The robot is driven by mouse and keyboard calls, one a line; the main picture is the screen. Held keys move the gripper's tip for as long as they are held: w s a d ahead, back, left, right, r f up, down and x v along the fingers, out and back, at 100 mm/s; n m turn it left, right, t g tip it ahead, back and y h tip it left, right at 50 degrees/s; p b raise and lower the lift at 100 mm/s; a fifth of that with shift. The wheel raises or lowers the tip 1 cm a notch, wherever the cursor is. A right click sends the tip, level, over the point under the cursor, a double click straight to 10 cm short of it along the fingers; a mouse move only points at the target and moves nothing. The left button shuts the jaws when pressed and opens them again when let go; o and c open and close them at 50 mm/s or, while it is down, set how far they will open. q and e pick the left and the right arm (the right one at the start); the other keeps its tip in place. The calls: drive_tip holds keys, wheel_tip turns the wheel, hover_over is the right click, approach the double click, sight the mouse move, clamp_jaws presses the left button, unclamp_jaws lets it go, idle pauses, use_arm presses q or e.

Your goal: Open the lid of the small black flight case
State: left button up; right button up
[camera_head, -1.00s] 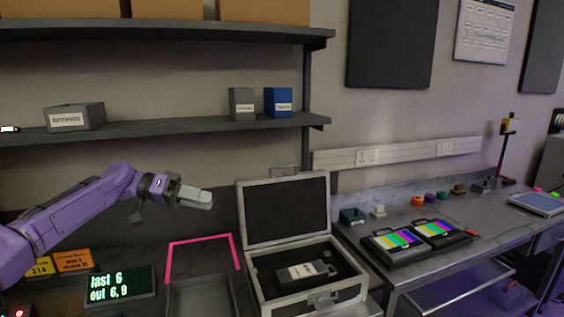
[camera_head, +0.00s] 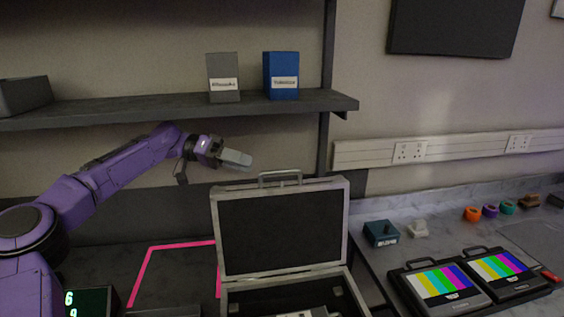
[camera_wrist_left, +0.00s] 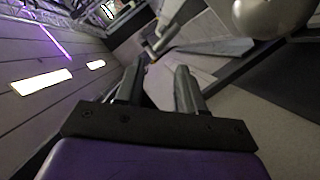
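The small black flight case (camera_head: 282,232) stands on the bench, with silver edges and a handle on top of its lid. Its lid is raised upright and the case is open. Its lower part, with a grey item inside, is cut off by the bottom of the head view. My left gripper (camera_head: 238,160) is up and left of the lid, apart from it, in front of the wall. In the left wrist view its two fingers (camera_wrist_left: 158,90) stand apart with nothing between them. My right gripper is not in view.
A shelf (camera_head: 180,110) with a grey box (camera_head: 222,78) and a blue box (camera_head: 281,76) runs above the arm. A pink outline (camera_head: 180,246) marks the bench left of the case. Two colour-bar monitors (camera_head: 440,284), tape rolls (camera_head: 490,211) and a teal box (camera_head: 381,233) stand right.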

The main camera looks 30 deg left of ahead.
use_arm(q)
drive_tip(key=x, duration=0.2)
drive_tip(key=p+x, duration=0.1)
drive_tip(key=x, duration=0.1)
drive_tip(key=p+x, duration=0.1)
drive_tip(key=x, duration=0.2)
drive_tip(key=shift+s+d+r, duration=0.1)
drive_tip(key=shift+s+r, duration=0.1)
drive_tip(key=shift+r, duration=0.05)
drive_tip(key=shift+w+d+f, duration=0.15)
drive_tip(key=shift+w+f, duration=0.05)
drive_tip(key=shift+s, duration=0.15)
drive_tip(key=shift+c, duration=1.2)
clamp_jaws()
